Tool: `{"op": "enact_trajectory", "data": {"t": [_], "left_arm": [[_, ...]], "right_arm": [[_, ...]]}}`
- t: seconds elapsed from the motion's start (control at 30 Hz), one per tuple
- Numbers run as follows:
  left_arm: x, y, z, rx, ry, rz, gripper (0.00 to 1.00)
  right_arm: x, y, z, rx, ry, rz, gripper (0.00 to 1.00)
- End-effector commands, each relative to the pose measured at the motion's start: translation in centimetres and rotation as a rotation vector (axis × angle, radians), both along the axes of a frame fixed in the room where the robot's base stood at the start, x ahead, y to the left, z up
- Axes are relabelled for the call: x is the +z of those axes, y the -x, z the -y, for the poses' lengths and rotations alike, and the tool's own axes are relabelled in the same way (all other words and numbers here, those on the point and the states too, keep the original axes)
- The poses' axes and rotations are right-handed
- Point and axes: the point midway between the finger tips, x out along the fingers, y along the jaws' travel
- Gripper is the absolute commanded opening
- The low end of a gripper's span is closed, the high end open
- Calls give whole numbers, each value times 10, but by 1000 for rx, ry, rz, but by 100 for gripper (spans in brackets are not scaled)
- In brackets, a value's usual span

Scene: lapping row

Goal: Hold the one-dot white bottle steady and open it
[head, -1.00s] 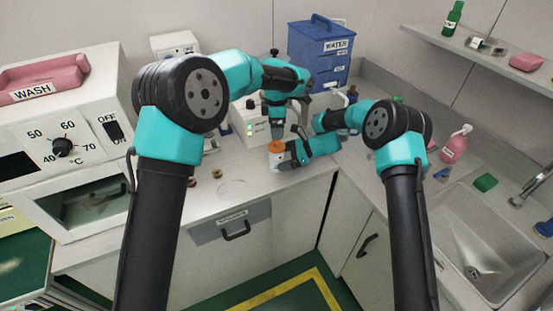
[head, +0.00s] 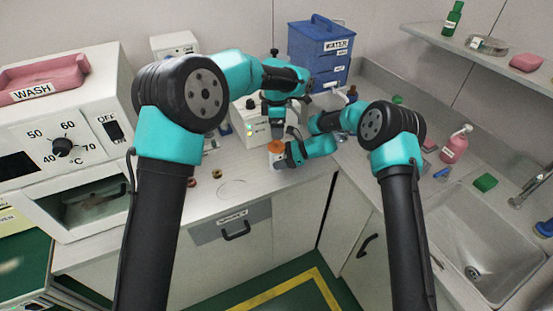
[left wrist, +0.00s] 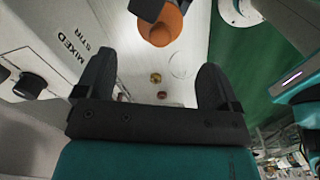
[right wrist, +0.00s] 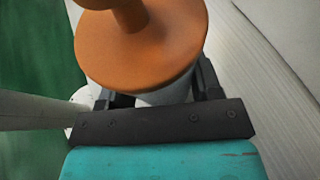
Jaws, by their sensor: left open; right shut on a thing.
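A white bottle (head: 275,160) with a wide orange top (head: 275,148) stands near the front edge of the counter. My right gripper (head: 287,157) is shut on the white body from the right. In the right wrist view the orange top (right wrist: 150,55) is a broad disc with a knob, and it hides most of the white bottle (right wrist: 165,97) between the fingers. No dot mark can be made out. My left gripper (head: 277,138) is open and empty, pointing down just above the orange top. In the left wrist view the orange top (left wrist: 165,30) shows beyond the fingertips.
A white box (head: 250,126) with lit indicators stands behind the bottle. A blue water container (head: 320,60) is further back. Small ring-like pieces (head: 217,174) lie to the left on the counter. A sink (head: 480,245) is at the right.

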Motion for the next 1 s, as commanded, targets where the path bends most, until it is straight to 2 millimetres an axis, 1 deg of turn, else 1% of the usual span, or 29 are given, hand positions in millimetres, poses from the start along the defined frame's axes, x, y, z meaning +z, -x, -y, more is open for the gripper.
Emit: {"op": "enact_trajectory", "data": {"t": [0.03,0.2,0.27,0.37,0.47,0.57,0.63,0.7,1.0], "left_arm": [[0,0,0,0,0,0,87],[0,0,0,0,0,0,87],[0,0,0,0,0,0,87],[4,0,0,7,0,1,78],[19,-1,0,39,1,4,68],[40,-1,1,88,2,4,58],[51,0,1,115,2,2,58],[56,0,1,130,1,1,58],[55,0,0,131,0,0,58]], "right_arm": [[0,0,0,0,0,0,37],[0,0,0,0,0,0,21],[0,0,0,0,0,0,16],[0,0,0,0,0,0,16],[0,0,0,0,0,0,16],[0,0,0,0,0,0,16],[0,0,0,0,0,0,16],[0,0,0,0,0,0,16],[0,0,0,0,0,0,16]]}}
